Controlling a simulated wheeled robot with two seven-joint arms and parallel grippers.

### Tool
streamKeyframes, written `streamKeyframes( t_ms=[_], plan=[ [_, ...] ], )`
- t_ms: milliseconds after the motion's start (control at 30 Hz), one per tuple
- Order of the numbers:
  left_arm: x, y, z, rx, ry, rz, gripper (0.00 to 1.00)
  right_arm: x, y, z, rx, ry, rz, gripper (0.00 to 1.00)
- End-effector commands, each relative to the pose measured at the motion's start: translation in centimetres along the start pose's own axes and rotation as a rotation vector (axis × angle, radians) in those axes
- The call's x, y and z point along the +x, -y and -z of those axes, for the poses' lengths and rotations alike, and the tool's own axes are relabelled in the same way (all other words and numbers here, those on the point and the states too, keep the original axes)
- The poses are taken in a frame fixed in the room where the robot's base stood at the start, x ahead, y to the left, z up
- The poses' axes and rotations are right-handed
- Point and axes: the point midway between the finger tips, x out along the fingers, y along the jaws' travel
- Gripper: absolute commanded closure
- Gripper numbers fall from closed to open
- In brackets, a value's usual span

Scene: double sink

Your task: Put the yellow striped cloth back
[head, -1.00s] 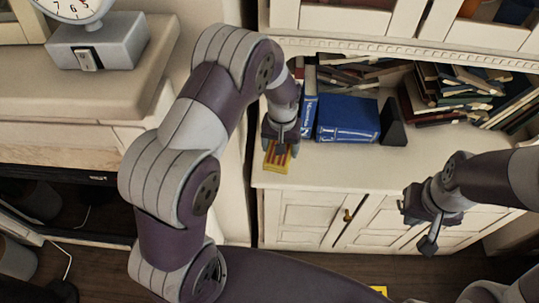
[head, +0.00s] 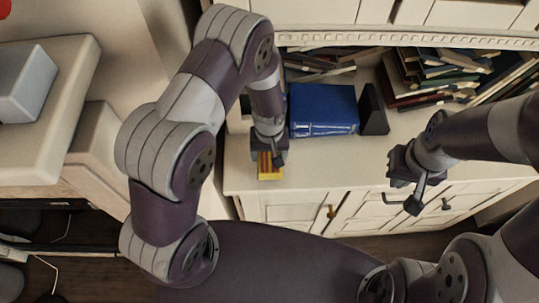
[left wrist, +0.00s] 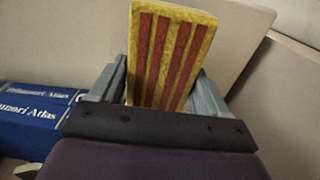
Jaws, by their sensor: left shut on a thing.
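The yellow striped cloth (head: 270,172) is a small flat yellow piece with dark red stripes. It hangs at the tip of my left gripper (head: 269,152), near the left front edge of the cabinet top. In the left wrist view the cloth (left wrist: 168,55) stands up between the two grey fingers of my left gripper (left wrist: 160,80), which is shut on it. Whether the cloth touches the cabinet top cannot be told. My right gripper (head: 406,182) is empty in front of the cabinet at the right, with its fingers apart.
A large blue book (head: 322,108) lies on the cabinet top (head: 345,160), right of my left gripper. A black bookend (head: 374,112) stands beside it. Several books (head: 450,75) lean at the back right. A counter with a grey scale base (head: 25,85) is at left.

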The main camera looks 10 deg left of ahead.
Motion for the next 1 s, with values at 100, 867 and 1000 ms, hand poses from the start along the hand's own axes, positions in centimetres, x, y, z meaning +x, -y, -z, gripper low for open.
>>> streamKeyframes(
  t_ms=[100, 867, 1000],
  plan=[
    [2.2, 0.1, -0.2, 0.0, 0.006, 0.003, 0.57, -0.5, 0.0, 0.1, 0.0, -0.001, 0.0, 1.0],
    [3.2, 0.0, -0.1, 0.0, 0.002, 0.001, 0.0, -0.5, 0.0, 0.1, 0.0, 0.0, 0.0, 1.0],
    [1.7, 0.0, 0.0, 0.0, -0.001, 0.0, 0.0, -0.2, 0.0, 0.0, 0.0, -0.001, 0.0, 1.0]
  ],
)
